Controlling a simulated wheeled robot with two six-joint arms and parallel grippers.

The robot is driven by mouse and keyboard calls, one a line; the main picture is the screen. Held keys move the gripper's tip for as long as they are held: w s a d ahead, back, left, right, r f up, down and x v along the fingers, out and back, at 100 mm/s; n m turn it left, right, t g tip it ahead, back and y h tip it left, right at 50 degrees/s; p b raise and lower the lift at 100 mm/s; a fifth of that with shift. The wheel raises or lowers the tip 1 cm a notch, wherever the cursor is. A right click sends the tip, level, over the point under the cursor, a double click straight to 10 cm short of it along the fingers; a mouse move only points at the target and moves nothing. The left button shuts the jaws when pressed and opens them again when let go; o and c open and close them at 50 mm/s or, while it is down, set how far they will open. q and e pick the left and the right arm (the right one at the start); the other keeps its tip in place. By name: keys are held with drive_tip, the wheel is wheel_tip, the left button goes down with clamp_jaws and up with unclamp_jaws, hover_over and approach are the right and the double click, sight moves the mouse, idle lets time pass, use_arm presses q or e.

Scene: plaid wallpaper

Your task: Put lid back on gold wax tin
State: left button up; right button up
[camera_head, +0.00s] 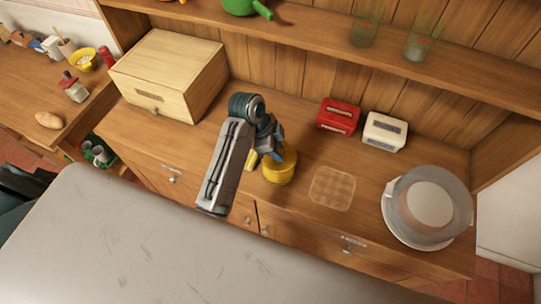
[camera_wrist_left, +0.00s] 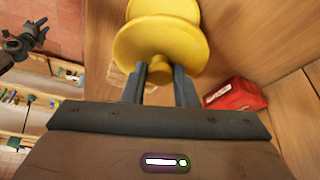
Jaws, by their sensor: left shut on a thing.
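The gold wax tin (camera_head: 279,168) is a yellow round tin standing on the wooden counter, near the middle of the head view. My left gripper (camera_head: 268,150) is beside and above it, partly covering it. In the left wrist view the gripper (camera_wrist_left: 160,82) is shut on a yellow round lid (camera_wrist_left: 160,42), held at its near side between the fingers. More yellow, seemingly the tin (camera_wrist_left: 163,7), shows just beyond the lid at the top edge. Whether lid and tin touch is unclear. A dark gripper, seemingly my right one (camera_wrist_left: 27,42), is small at the upper left.
A wooden box (camera_head: 172,75) stands at the back left. A red box (camera_head: 338,117) and a white one (camera_head: 384,131) stand at the back. A shelf (camera_head: 330,38) runs above.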

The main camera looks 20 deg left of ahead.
use_arm(q)
drive_tip(key=shift+w+d, duration=0.15)
drive_tip(key=shift+s+a+f+m, duration=0.2)
drive_tip(key=shift+a+f+m, duration=0.15)
drive_tip(key=shift+f, duration=1.2)
drive_tip(key=shift+a+b+x, duration=0.25)
drive_tip(key=shift+b+x, duration=0.1)
drive_tip(key=shift+x, duration=0.75)
drive_tip(key=shift+s+a+f, duration=0.1)
drive_tip(key=shift+f, duration=0.4)
